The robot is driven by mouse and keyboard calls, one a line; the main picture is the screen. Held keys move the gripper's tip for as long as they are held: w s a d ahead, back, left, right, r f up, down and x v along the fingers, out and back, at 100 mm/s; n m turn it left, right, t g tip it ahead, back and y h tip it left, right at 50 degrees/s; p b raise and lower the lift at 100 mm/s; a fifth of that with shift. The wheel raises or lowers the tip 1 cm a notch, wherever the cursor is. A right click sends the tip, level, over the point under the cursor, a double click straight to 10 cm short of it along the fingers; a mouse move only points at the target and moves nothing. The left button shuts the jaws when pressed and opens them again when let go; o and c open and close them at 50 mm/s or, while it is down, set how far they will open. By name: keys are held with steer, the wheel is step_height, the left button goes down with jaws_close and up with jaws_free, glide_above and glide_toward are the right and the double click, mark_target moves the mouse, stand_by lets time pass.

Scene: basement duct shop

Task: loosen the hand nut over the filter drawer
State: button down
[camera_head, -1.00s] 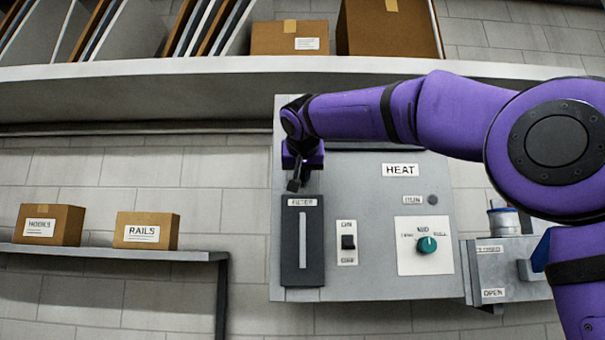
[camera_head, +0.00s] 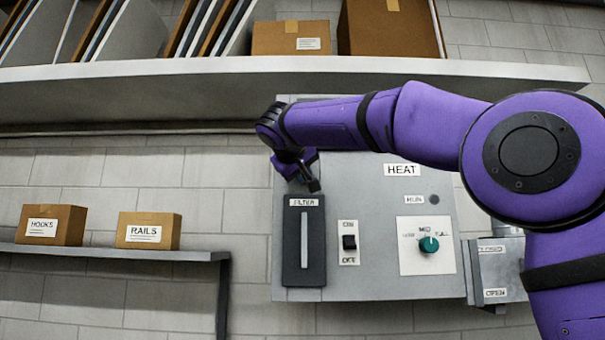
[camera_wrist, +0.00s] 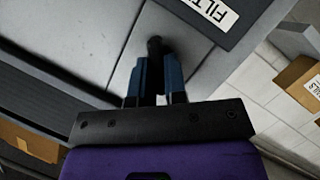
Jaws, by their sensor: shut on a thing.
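The filter drawer (camera_head: 291,262) is a dark upright panel with a pale bar handle, low on the left of the grey heater cabinet. Its FILTER label is partly seen in the wrist view (camera_wrist: 214,12). The hand nut (camera_wrist: 155,46) is a small black knob on the cabinet face, beside the drawer's label end. My gripper (camera_wrist: 156,75) is shut on it, with blue fingers on either side. In the head view my gripper (camera_head: 311,183) is just above the drawer, tilted down to the right, and hides the nut.
The cabinet also carries an ON/OFF switch (camera_head: 349,242) and a teal dial (camera_head: 429,244). A grey box (camera_head: 492,270) labelled CLOSED and OPEN adjoins it at right. A long shelf (camera_head: 200,95) runs above my arm. Cartons (camera_head: 148,231) stand on a lower left shelf.

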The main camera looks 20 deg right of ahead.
steer(key=n, duration=0.1)
steer(key=n+h, duration=0.1)
steer(key=n, duration=0.1)
steer(key=shift+a+f+n+h, duration=0.1)
steer(key=shift+f+n+h, duration=0.2)
steer(key=shift+h, duration=0.1)
steer(key=n+t+h, duration=0.1)
steer(key=n+h, duration=0.1)
steer(key=n, duration=0.2)
steer(key=shift+w+f, duration=0.1)
steer(key=shift+n, duration=0.3)
steer(key=c, duration=1.2)
jaws_free()
steer(key=shift+o, duration=0.2)
steer(key=v, duration=1)
steer(key=shift+s+a+f, duration=0.15)
steer(key=shift+s+f, duration=0.05)
steer(key=shift+s, duration=0.15)
